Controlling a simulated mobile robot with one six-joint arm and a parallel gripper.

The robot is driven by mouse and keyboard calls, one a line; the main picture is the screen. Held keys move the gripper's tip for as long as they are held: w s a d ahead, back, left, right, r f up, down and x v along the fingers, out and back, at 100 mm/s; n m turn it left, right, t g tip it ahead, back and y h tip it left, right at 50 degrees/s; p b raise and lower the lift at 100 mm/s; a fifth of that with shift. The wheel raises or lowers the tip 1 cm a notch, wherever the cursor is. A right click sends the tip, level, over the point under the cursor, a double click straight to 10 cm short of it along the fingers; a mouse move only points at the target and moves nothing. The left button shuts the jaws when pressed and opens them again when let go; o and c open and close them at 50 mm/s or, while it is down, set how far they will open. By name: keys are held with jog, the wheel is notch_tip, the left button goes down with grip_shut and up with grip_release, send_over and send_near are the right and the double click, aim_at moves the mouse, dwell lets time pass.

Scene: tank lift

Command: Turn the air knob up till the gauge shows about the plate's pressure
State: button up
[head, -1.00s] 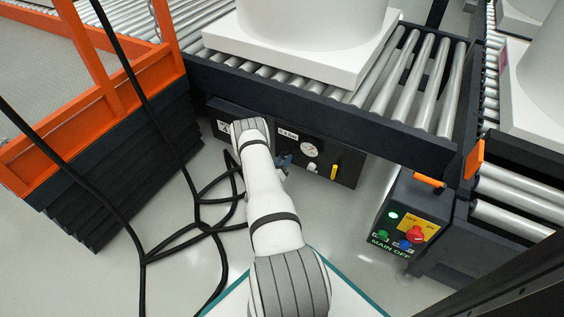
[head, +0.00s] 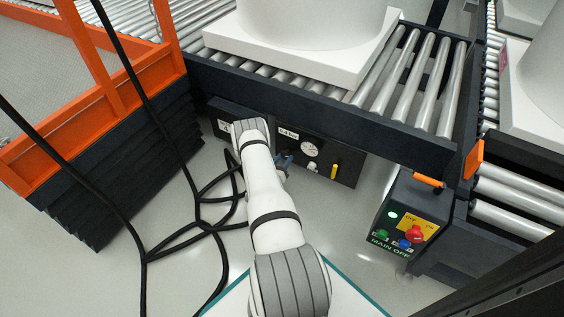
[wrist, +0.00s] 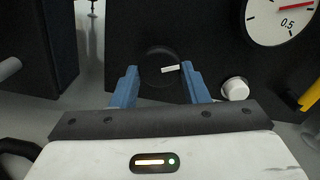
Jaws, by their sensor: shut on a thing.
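The air knob (wrist: 155,66) is a dark round knob with a white pointer mark, on a dark panel in the wrist view. My gripper (wrist: 161,84) has its blue fingers on either side of the knob and is shut on it. The white mark points right and slightly up, towards the right finger. The gauge (wrist: 279,18) is partly cut off at the top right; its red needle points right, near a printed 0.5. In the head view the gauge (head: 310,149) is small and my arm hides the knob. The plate (head: 287,133) beside the gauge is white, its print too small to read surely.
A white button (wrist: 235,89) and a yellow lever (wrist: 311,97) sit right of the knob. The roller conveyor (head: 400,124) overhangs the panel. Black hoses (head: 190,228) lie on the floor at left. A control box (head: 402,222) stands at right.

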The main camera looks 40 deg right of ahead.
jog(key=o, duration=0.7)
jog(key=shift+s, duration=0.35)
jog(key=shift+c, duration=0.2)
jog(key=o, duration=0.3)
jog(key=shift+w, duration=0.2)
jog(key=shift+a+r, duration=0.1)
jog(key=shift+a, duration=0.15)
jog(key=p+v, duration=0.3)
jog(key=v, duration=0.4)
jog(key=shift+s+a, duration=0.1)
jog(key=shift+s, duration=0.1)
